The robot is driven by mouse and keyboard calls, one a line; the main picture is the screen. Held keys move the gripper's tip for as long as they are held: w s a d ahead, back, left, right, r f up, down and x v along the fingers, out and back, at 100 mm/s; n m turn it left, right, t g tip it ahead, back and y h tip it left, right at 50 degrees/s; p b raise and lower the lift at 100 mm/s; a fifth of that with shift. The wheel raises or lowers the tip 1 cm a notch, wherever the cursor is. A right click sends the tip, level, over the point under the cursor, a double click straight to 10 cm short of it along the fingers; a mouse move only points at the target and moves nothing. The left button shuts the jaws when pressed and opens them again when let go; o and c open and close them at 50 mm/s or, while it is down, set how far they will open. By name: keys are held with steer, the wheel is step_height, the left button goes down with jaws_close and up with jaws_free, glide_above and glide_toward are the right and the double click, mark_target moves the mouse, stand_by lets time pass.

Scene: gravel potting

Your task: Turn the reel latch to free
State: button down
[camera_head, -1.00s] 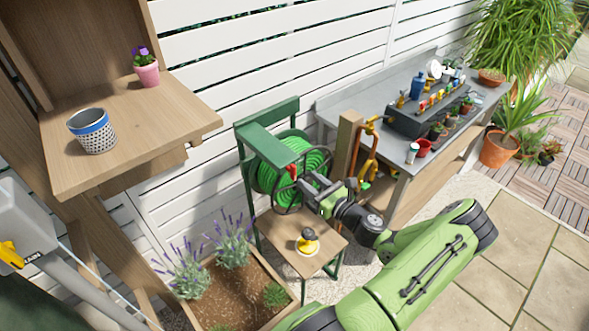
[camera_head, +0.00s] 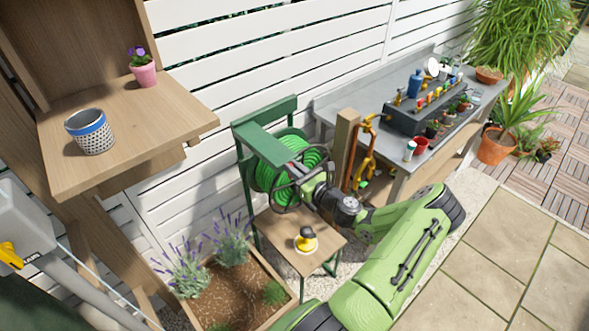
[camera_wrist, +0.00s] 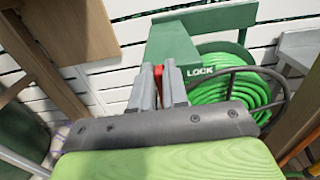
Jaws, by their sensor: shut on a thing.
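The green hose reel (camera_head: 262,143) stands against the white fence, with a coil of bright green hose (camera_head: 316,158) and a dark hand wheel. In the wrist view, the coil (camera_wrist: 225,100) is behind and right of my gripper (camera_wrist: 158,82). The red latch (camera_wrist: 158,74) shows as a small strip between my gripper's fingers, which are shut on it. White LOCK lettering is on the green panel just right of the fingers. In the head view, my gripper (camera_head: 294,168) is at the reel's front, and its wrist hides most of the latch.
A small wooden stand (camera_head: 280,232) with a yellow and black item (camera_head: 305,239) is below my wrist. A planter with lavender (camera_head: 232,290) is at lower left. A grey workbench (camera_head: 335,103) and a wooden post (camera_head: 345,140) with an orange hose stand to the right.

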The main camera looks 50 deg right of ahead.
steer(key=shift+a+n, duration=0.1)
steer(key=shift+n, duration=0.2)
steer(key=n+b, duration=0.1)
steer(key=n, duration=0.1)
steer(key=a+n+b, duration=0.1)
steer(key=n+b, duration=0.1)
steer(key=n, duration=0.1)
steer(key=f+n+b, duration=0.1)
steer(key=n, duration=0.2)
steer(key=shift+w+a+b, duration=0.1)
steer(key=shift+a+b, duration=0.1)
steer(key=shift+b, duration=0.2)
steer(key=n+b, duration=0.1)
steer(key=n, duration=0.1)
steer(key=n+b, duration=0.1)
steer(key=b, duration=0.1)
steer(key=f+n+b, duration=0.1)
steer(key=n+b, duration=0.1)
steer(key=shift+a+n, duration=0.3)
steer(key=n+b, duration=0.1)
steer(key=b, duration=0.1)
steer(key=n+b, duration=0.2)
steer(key=shift+f+n, duration=0.2)
steer(key=shift+n, duration=0.1)
steer(key=c, duration=1.1)
jaws_free()
steer(key=shift+c, duration=0.2)
